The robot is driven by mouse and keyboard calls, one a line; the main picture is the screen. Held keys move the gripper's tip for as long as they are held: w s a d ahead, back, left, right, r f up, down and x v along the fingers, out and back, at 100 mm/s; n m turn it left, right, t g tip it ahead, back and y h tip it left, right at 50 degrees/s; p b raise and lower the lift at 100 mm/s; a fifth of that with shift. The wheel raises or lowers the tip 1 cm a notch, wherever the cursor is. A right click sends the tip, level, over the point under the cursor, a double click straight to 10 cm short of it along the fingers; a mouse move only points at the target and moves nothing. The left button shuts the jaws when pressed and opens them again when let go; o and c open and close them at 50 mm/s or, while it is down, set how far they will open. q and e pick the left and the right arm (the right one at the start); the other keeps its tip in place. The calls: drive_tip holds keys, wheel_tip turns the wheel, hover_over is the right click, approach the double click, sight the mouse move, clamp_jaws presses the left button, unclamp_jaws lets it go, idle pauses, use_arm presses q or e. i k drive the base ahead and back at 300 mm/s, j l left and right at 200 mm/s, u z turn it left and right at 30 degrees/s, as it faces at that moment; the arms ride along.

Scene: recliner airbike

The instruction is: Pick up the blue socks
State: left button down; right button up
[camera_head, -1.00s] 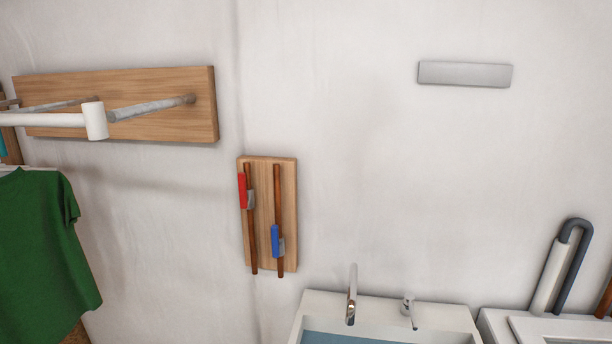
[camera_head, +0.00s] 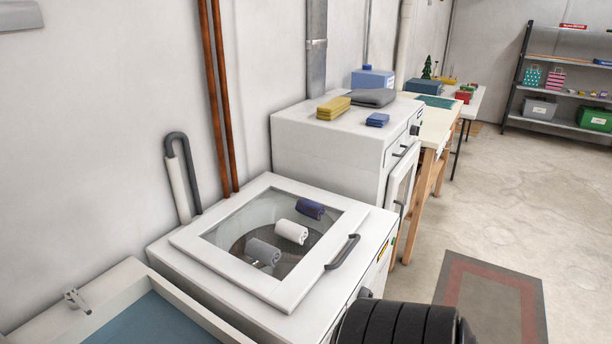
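A dark blue rolled bundle (camera_head: 310,208), which looks like the blue socks, lies at the far right part of the glass lid (camera_head: 225,238) of a white top-loading washer (camera_head: 262,312). A white roll (camera_head: 291,231) and a grey roll (camera_head: 263,251) lie in a line nearer to me. I cannot tell whether the rolls rest on the glass or below it. The lid looks shut, with a dark handle (camera_head: 343,252) at its right edge. Neither of my grippers is in view.
A sink (camera_head: 190,308) stands at the near left. Copper pipes (camera_head: 219,100) run up the wall. Floor around the rug (camera_head: 490,300) is clear.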

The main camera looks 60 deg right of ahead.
sight(312, 209)
drive_tip(key=z, duration=2.15)
